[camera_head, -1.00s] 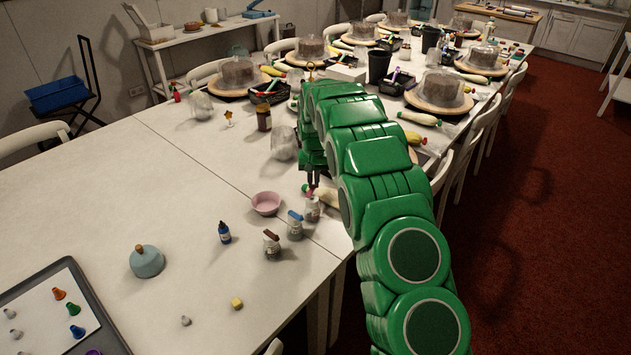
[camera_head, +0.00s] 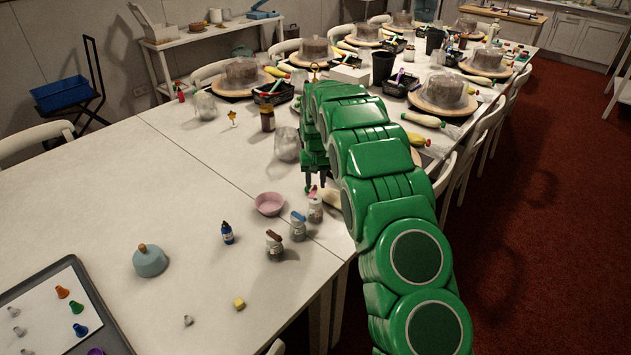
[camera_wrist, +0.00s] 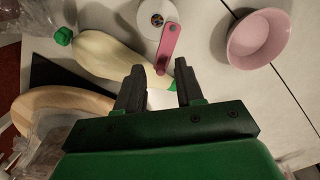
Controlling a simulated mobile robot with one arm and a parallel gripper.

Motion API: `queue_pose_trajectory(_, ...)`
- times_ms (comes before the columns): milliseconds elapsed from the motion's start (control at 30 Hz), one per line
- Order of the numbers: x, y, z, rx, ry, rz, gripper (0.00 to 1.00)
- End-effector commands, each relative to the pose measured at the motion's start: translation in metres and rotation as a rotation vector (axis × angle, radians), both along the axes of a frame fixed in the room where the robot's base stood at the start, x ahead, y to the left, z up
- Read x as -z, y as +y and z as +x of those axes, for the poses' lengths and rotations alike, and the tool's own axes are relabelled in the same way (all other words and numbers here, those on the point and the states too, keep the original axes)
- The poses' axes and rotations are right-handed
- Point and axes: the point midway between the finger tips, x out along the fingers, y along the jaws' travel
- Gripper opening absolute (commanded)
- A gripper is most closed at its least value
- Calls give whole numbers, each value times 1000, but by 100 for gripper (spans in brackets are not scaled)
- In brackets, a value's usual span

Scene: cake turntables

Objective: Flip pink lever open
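The pink lever (camera_wrist: 167,45) is on top of a small jar with a round pale lid (camera_wrist: 150,20). In the wrist view the lever points down from the lid toward my fingertips. In the head view the jar (camera_head: 315,210) stands near the table's right edge, the last of three lever-topped jars. My gripper (camera_wrist: 159,68) is open and empty, with its two dark fingers apart. The lever's free end is just beyond the fingertips, near the right finger; I cannot tell whether they touch. My gripper (camera_head: 315,184) hangs just behind the jar in the head view.
A cream piping bag (camera_wrist: 105,52) with a green cap lies left of the fingers. A pink bowl (camera_head: 270,204) stands near the jars. Jars with a blue lever (camera_head: 298,228) and a brown lever (camera_head: 275,247) stand in front. A wooden round (camera_wrist: 55,103) is at lower left.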

Motion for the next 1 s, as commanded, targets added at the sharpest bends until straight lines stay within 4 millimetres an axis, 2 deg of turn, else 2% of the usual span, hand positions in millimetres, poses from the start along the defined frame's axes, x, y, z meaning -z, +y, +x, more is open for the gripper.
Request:
queue_pose_trajectory(367, -9, 0, 1, 0, -2, 0, 37)
queue_pose_trajectory(800, -69, 0, 2, 0, -7, 0, 37)
queue_pose_trajectory(1000, -78, -1, 0, 0, 0, 0, 37)
